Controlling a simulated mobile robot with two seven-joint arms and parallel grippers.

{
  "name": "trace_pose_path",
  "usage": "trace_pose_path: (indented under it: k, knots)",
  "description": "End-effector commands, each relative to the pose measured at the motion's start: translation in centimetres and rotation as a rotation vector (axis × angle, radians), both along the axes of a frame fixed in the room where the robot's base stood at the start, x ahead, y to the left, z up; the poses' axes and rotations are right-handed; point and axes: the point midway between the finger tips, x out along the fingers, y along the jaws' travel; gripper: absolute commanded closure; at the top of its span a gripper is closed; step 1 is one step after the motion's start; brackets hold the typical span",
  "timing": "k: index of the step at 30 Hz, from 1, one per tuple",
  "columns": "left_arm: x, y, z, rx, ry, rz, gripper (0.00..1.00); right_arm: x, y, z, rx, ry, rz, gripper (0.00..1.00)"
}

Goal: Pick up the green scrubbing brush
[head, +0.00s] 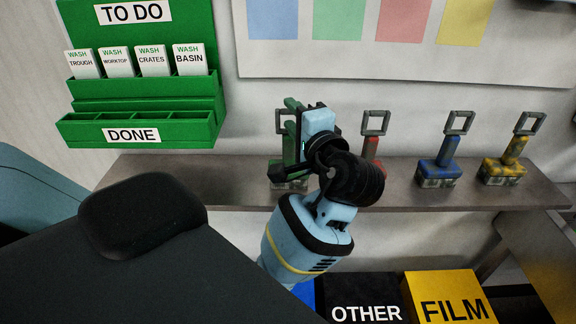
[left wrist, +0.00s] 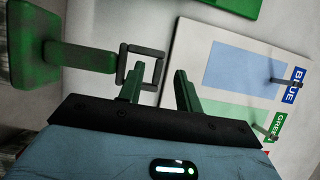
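The green scrubbing brush (head: 289,172) stands on the wall shelf, partly hidden behind my left gripper (head: 294,108). In the left wrist view its green block (left wrist: 35,50), handle (left wrist: 88,58) and grey square loop (left wrist: 157,70) show at the upper left. My left gripper's two green fingers (left wrist: 158,85) are apart. One finger overlaps the loop in that view, and the other is to the right of it. Nothing is clearly held between them. I cannot tell whether the finger touches the loop. My right gripper is not in view.
A red brush (head: 371,148), a blue brush (head: 440,172) and a yellow brush (head: 504,165) stand along the shelf (head: 230,180). A green card rack (head: 140,95) hangs at the left. Bins marked OTHER (head: 362,290) and FILM (head: 450,285) are below.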

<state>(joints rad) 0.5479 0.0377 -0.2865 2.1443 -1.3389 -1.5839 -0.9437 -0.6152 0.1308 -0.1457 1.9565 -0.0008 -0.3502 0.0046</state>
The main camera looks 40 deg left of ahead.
Motion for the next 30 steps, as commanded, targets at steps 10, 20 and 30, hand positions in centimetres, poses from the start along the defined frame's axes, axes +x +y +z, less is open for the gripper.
trace_pose_path:
  k: [10, 20, 30]
  knots:
    - [2.1, 3.8, -0.1, 0.003, -0.001, 0.003, 0.65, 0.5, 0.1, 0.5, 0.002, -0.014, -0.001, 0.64]
    - [2.5, 4.5, -0.3, 0.000, 0.000, 0.001, 0.65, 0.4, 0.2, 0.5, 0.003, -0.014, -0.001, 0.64]
    - [2.5, 4.4, -0.3, 0.000, 0.001, 0.001, 1.00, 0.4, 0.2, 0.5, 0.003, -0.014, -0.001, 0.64]
